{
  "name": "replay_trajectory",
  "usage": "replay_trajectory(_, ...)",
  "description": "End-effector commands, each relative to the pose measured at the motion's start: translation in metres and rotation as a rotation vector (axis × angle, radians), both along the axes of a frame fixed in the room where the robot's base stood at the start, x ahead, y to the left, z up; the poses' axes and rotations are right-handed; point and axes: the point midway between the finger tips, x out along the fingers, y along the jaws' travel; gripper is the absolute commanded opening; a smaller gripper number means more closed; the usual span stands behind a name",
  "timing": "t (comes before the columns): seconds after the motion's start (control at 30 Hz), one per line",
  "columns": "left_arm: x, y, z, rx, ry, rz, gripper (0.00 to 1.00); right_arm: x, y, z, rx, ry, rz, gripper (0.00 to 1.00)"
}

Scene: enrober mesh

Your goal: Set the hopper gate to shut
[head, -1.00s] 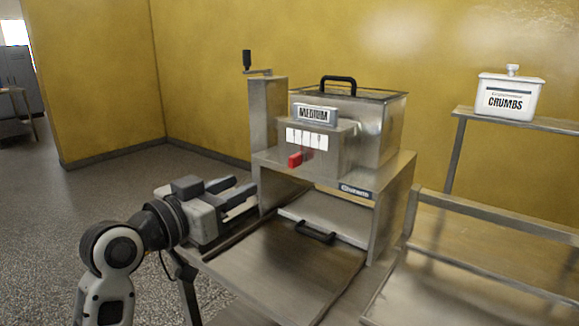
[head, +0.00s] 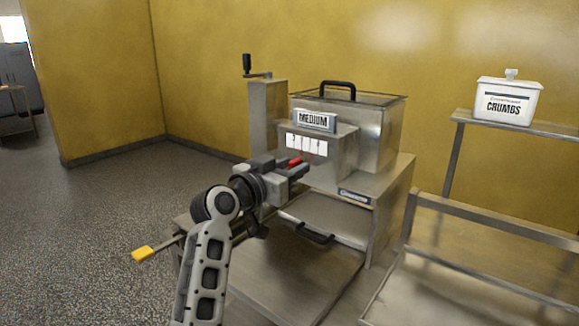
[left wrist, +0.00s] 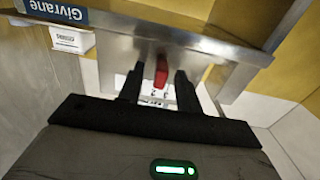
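The hopper gate's red lever (head: 294,161) sticks out below a white marked card (head: 307,144) on the steel hopper (head: 374,135), toward the card's left end. The card's small words are too small to read. My left gripper (head: 299,172) is in front of the lever, partly hiding it. In the left wrist view the two dark fingers (left wrist: 158,86) are apart, with the red lever (left wrist: 161,72) between them. A gap shows on both sides, so the gripper is not closed on it. My right gripper is not in view.
A "MEDIUM" sign (head: 314,120) is above the card. A crank (head: 247,64) stands at the hopper's left. A black-handled tray (head: 313,232) lies below. A white "CRUMBS" box (head: 505,102) stands on a shelf at right. A yellow-ended handle (head: 142,254) juts out at left.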

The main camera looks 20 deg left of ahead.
Motion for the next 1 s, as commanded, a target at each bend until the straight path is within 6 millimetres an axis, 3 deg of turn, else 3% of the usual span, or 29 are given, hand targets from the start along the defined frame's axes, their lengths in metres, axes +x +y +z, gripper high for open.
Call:
replay_trajectory(0.2,0.000,0.000,0.000,0.000,0.000,0.000,0.32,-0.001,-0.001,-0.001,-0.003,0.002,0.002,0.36)
replay_trajectory(0.3,0.000,0.000,0.000,0.000,0.000,0.000,0.04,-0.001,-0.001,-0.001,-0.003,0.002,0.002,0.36)
replay_trajectory(0.33,0.000,0.000,0.000,0.000,0.000,0.000,0.00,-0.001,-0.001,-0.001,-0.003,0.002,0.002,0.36)
replay_trajectory(0.5,-0.001,-0.002,0.000,-0.001,0.001,-0.001,0.00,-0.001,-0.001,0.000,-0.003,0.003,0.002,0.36)
replay_trajectory(0.8,-0.015,-0.040,0.001,0.001,0.002,-0.001,0.00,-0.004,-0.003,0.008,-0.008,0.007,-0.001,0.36)
replay_trajectory(1.0,-0.016,-0.043,-0.001,0.000,0.002,-0.003,0.00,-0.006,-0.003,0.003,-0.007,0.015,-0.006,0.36)
